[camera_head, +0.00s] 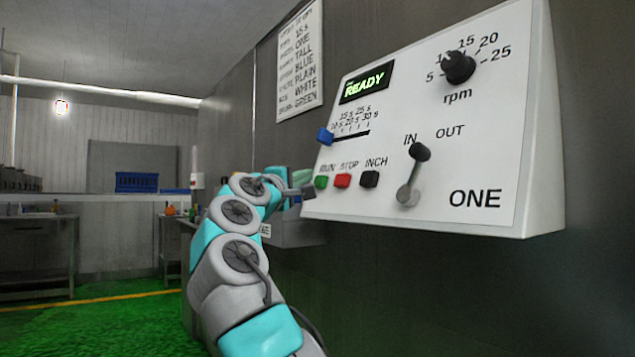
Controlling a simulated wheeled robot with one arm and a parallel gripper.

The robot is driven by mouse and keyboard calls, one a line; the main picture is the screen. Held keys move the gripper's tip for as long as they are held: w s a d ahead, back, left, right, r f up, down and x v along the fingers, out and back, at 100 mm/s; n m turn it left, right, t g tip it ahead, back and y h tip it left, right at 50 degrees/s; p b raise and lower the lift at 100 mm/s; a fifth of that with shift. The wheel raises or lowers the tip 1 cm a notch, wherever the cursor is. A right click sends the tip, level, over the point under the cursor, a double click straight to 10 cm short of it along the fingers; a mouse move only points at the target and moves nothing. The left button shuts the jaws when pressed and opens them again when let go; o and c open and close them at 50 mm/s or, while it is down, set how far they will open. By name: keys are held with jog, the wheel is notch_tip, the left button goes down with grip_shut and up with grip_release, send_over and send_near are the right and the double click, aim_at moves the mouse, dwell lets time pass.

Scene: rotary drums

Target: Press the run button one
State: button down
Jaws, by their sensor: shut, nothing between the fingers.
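The white control panel (430,130) marked ONE is on the dark wall at the right. Its green RUN button (321,182) is at the lower left, beside the red STOP button (343,180) and the black INCH button (370,179). The small screen (367,82) reads READY in green. My gripper (308,191) is shut and empty, just left of the RUN button in the picture. I cannot tell whether it touches the panel.
The panel also has a blue slider (325,137), an rpm knob (459,67) and an IN/OUT lever (411,180). A printed sheet (300,62) hangs on the wall. A grey box stands below the panel's left end. Green floor (110,325) lies open at the left.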

jog(key=shift+d, duration=0.1)
jog(key=shift+w+d+f, duration=0.15)
jog(key=shift+w+d, duration=0.05)
jog(key=shift+d, duration=0.05)
dwell(0.3)
